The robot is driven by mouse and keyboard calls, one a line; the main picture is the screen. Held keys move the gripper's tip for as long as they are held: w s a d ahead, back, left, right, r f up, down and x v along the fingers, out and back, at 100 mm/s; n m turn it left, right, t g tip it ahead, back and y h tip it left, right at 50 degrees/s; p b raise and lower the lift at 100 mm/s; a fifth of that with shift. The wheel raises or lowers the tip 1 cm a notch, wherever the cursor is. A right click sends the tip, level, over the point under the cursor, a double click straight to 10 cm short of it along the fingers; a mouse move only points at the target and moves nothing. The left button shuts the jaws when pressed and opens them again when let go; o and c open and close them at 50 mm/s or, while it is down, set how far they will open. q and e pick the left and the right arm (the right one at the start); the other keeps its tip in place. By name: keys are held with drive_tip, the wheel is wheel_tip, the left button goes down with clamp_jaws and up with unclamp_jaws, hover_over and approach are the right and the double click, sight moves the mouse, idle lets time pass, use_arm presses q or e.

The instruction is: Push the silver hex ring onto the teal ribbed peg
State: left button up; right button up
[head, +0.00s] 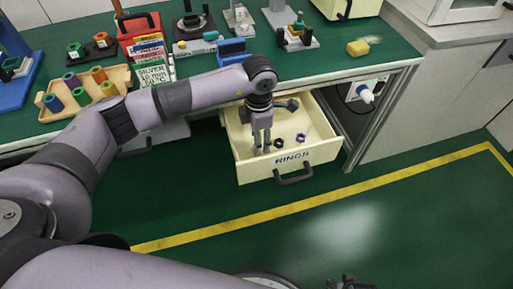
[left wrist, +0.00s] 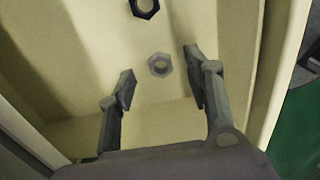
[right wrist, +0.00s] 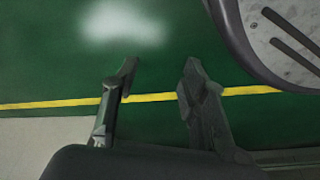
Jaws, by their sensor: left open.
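The silver hex ring (left wrist: 160,65) lies flat on the drawer floor in the left wrist view, between and just beyond the tips of my left gripper (left wrist: 158,80). The fingers are spread, one either side of it, and hold nothing. In the head view my left gripper (head: 262,143) points down into the drawer; I cannot make out the silver ring there. My right gripper (right wrist: 158,82) is open and empty above the floor.
The open drawer (head: 287,172), labelled RINGS, also holds a black hex ring (head: 279,143) and a purple ring (head: 300,138). Its walls stand close around my left gripper. The wooden tray (head: 121,76) holds several coloured pieces. Cards and a red holder (head: 139,24) stand beside it.

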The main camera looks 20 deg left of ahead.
use_arm(q)
wheel_tip(320, 180, down, 3)
drive_tip(key=shift+r, duration=0.1)
drive_tip(key=c, duration=0.9)
drive_tip(key=shift+r, duration=0.1)
